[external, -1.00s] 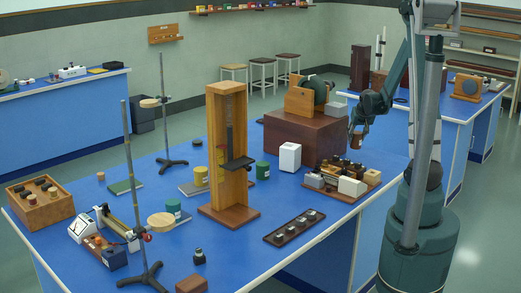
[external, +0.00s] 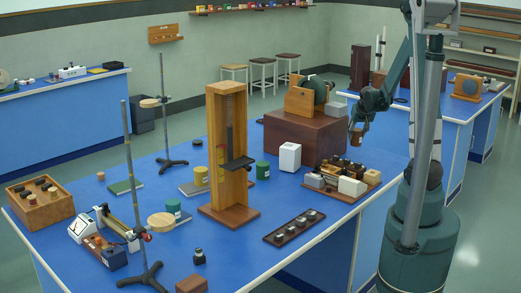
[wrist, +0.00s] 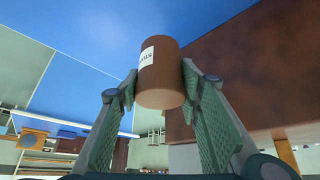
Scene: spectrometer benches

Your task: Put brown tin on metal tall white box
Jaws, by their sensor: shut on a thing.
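The brown tin (wrist: 161,72) with a white label is between the two green fingers of my gripper (wrist: 158,88) in the wrist view. My gripper is shut on the tin. In the external view my gripper (external: 358,126) hangs down at the right, holding the brown tin (external: 356,138) in the air above the bench. The tall white box (external: 290,157) stands upright on the blue bench, to the left of my gripper and lower. Its top looks bare apart from a small dark mark.
A large brown block (external: 305,140) carrying a wooden instrument (external: 304,95) stands just behind the white box. A wooden board (external: 343,182) with several blocks lies below my gripper. A tall wooden stand (external: 229,150) and a green tin (external: 262,170) are left of the box.

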